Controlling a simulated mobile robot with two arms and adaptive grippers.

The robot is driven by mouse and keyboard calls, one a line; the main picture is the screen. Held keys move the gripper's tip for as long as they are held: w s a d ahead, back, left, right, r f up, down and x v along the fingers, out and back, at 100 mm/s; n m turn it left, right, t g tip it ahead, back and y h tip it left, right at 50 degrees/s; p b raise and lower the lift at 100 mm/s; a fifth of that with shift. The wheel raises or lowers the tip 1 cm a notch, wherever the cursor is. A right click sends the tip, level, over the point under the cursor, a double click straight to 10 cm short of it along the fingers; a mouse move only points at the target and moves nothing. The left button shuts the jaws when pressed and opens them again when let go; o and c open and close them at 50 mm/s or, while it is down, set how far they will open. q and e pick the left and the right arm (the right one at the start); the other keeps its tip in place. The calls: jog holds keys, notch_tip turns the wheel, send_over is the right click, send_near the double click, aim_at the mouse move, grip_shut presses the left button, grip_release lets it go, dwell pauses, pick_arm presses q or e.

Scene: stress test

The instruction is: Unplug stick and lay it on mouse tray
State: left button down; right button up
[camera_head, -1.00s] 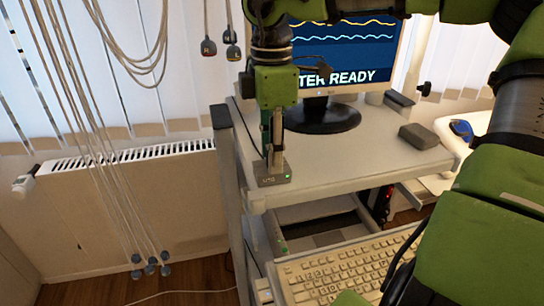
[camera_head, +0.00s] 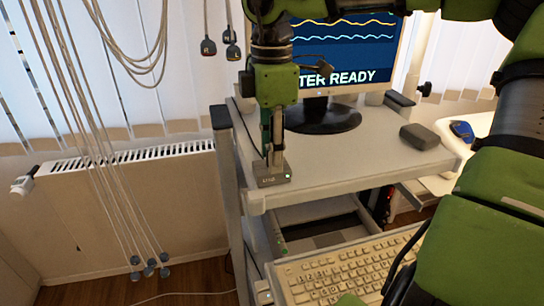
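My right gripper (camera_head: 273,152) points straight down at the left front of the cart top. Its fingertips are at the small grey box (camera_head: 273,178), which has a small light on its front. I see the fingers edge-on, so their opening is unclear. The stick cannot be made out; the fingers may hide it. No tray with a mouse on it can be clearly identified; my arm covers the area right of the keyboard (camera_head: 345,270). My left gripper is not in view.
A monitor (camera_head: 345,45) stands on the cart top (camera_head: 350,160) behind the gripper. A dark grey block (camera_head: 420,136) lies at the right. A blue object (camera_head: 462,131) lies farther right. Cables (camera_head: 110,160) hang at left before the radiator (camera_head: 190,190).

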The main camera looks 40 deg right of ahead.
grip_shut()
jog(key=shift+r, duration=0.1)
jog(key=shift+r+p, duration=1.8)
jog(key=shift+r, duration=1.15)
